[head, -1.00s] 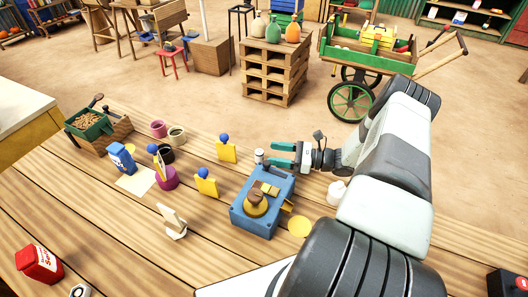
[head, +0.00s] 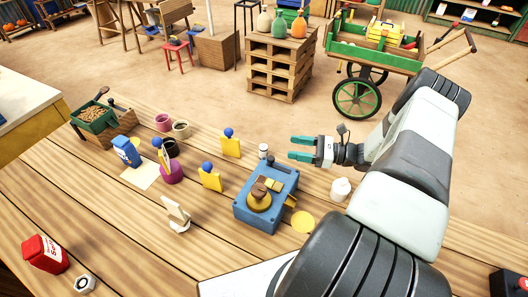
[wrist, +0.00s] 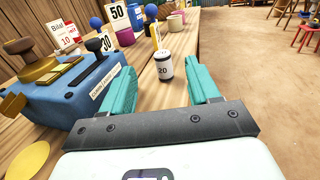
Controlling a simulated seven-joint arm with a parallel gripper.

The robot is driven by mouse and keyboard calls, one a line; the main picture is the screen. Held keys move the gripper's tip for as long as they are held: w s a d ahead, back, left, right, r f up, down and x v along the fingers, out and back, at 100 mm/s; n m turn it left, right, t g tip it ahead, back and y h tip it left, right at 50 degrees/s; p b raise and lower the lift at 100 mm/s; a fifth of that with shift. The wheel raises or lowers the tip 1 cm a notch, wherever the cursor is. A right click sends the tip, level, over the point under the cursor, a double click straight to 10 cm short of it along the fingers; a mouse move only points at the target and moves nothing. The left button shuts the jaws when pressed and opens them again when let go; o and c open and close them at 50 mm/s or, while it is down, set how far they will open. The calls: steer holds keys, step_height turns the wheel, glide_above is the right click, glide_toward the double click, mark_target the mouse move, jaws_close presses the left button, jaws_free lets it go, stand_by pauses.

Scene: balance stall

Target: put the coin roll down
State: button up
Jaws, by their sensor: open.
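The coin roll (head: 263,151) is a small white cylinder with a dark band and a "20" label. It stands upright on the wooden table, just behind the blue balance (head: 248,212). The wrist view shows the coin roll (wrist: 165,71) just beyond and between the tips of my open gripper (wrist: 164,84), with clear space to each finger. In the head view my gripper (head: 302,149) is empty and to the right of the roll, apart from it. The balance (wrist: 82,95) is left of my gripper in the wrist view.
Yellow blocks with blue knobs (head: 230,147) stand left of the roll, with several cups (head: 181,130) farther left. A yellow disc (head: 303,222) and a white lidded object (head: 340,190) lie to the right of the balance. The table's far edge is close to the roll.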

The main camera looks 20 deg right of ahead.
step_height(320, 180, up, 13)
steer(key=n+g+h, duration=0.5)
steer(key=g+h, duration=0.4)
steer(key=h, duration=0.7)
glide_toward(263, 146)
steer(key=f, duration=0.5)
steer(key=shift+s+d+f, duration=0.2)
steer(key=shift+s+f, duration=0.05)
steer(key=shift+w+a+f, duration=0.1)
steer(key=shift+f, duration=1.35)
steer(key=shift+w+a+f, duration=0.1)
steer(key=shift+f, duration=1.4)
jaws_close()
steer(key=shift+d, duration=0.1)
